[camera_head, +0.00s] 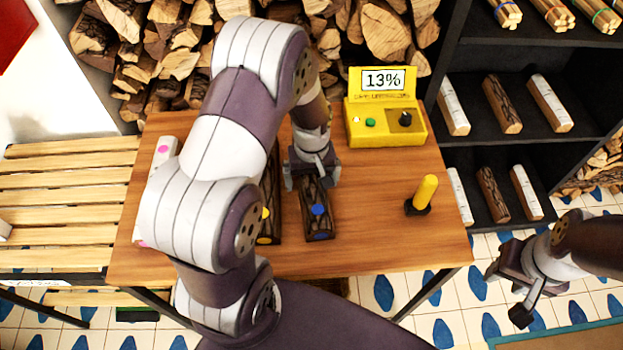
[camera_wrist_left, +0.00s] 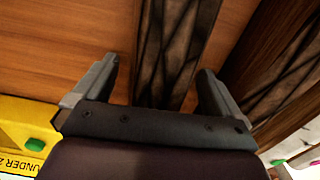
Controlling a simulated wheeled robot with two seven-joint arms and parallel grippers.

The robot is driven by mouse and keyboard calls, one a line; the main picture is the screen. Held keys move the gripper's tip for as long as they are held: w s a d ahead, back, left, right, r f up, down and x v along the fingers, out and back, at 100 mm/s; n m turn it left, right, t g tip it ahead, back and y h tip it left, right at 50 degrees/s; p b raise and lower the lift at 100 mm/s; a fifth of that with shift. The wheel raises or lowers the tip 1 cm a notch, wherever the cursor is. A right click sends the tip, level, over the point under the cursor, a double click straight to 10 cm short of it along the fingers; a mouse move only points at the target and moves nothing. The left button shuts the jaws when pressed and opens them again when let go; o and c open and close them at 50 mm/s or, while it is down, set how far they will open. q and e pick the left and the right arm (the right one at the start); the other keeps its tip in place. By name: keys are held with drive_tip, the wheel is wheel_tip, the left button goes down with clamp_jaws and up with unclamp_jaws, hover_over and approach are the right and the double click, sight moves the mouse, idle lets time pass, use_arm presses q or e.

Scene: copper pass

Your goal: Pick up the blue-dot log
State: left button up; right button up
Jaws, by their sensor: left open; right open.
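The blue-dot log (camera_head: 317,222) is a dark-barked split log lying on the wooden table, with blue dots on its top and near end. My left gripper (camera_head: 312,178) is open above its far part, with one finger to each side. In the left wrist view the log (camera_wrist_left: 178,45) runs between the two open fingers of my left gripper (camera_wrist_left: 158,85). I cannot tell whether either finger touches it. My right gripper (camera_head: 512,285) is open and empty, off the table's right side.
A yellow-dot log (camera_head: 270,226) lies close to the left, partly behind my arm. A pale pink-dot log (camera_head: 164,150) is further left. A yellow meter (camera_head: 385,122) reading 13% and a yellow-handled tool (camera_head: 424,192) are on the right. The front right table (camera_head: 375,245) is clear.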

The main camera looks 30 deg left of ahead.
use_arm(q)
drive_tip(key=shift+f, duration=0.25)
idle(0.4)
drive_tip(key=c, duration=1.5)
drive_tip(key=shift+w, duration=0.1)
drive_tip(key=shift+c, duration=1.1)
drive_tip(key=shift+r, duration=0.15)
